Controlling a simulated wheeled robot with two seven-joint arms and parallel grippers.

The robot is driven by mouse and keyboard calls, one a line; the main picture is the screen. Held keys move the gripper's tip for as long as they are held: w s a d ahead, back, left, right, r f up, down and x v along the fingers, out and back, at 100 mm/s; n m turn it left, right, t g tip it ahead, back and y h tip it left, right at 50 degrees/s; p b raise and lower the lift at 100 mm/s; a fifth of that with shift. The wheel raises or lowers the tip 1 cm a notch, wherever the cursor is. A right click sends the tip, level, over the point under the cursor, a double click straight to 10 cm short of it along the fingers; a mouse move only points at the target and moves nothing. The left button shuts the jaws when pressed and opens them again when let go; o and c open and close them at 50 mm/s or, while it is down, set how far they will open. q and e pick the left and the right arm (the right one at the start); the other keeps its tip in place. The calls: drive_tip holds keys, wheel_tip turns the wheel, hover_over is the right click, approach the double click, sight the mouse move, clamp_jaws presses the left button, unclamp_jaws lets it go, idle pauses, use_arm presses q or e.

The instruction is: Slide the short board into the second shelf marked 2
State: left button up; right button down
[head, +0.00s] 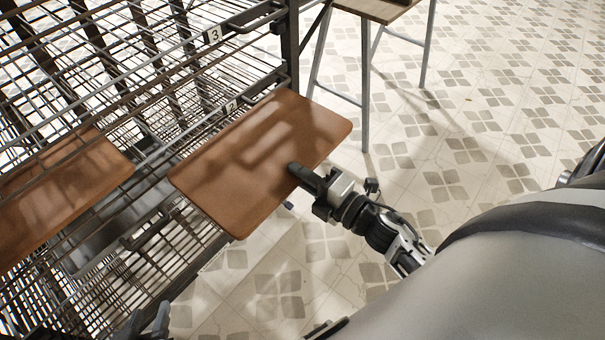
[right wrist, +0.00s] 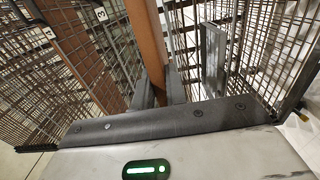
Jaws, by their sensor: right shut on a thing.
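The short brown board (head: 262,150) is held out flat at the front of the wire rack, its left edge close to the front rail by the label 2 (head: 231,107). My right gripper (head: 300,172) is shut on the board's near right edge. In the right wrist view the board (right wrist: 146,45) shows nearly edge-on between the fingers (right wrist: 158,92). I cannot tell whether its far edge has passed the shelf front. My left gripper (head: 147,322) is at the bottom left, fingers apart and empty, away from the board.
The wire rack (head: 215,62) fills the left side, with a label 3 (head: 212,35) on the shelf above. Another brown board (head: 65,190) lies in the rack at the left. A small table (head: 375,9) stands behind. The tiled floor (head: 475,125) at the right is clear.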

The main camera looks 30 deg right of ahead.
sight(256, 144)
drive_tip(key=shift+x, duration=2.9)
drive_tip(key=shift+r, duration=0.1)
drive_tip(key=shift+w, duration=0.1)
drive_tip(key=shift+x, duration=1.95)
drive_tip(key=shift+b+x, duration=0.35)
drive_tip(key=shift+x, duration=0.7)
drive_tip(key=shift+b+x, duration=1)
drive_tip(key=shift+x, duration=2.75)
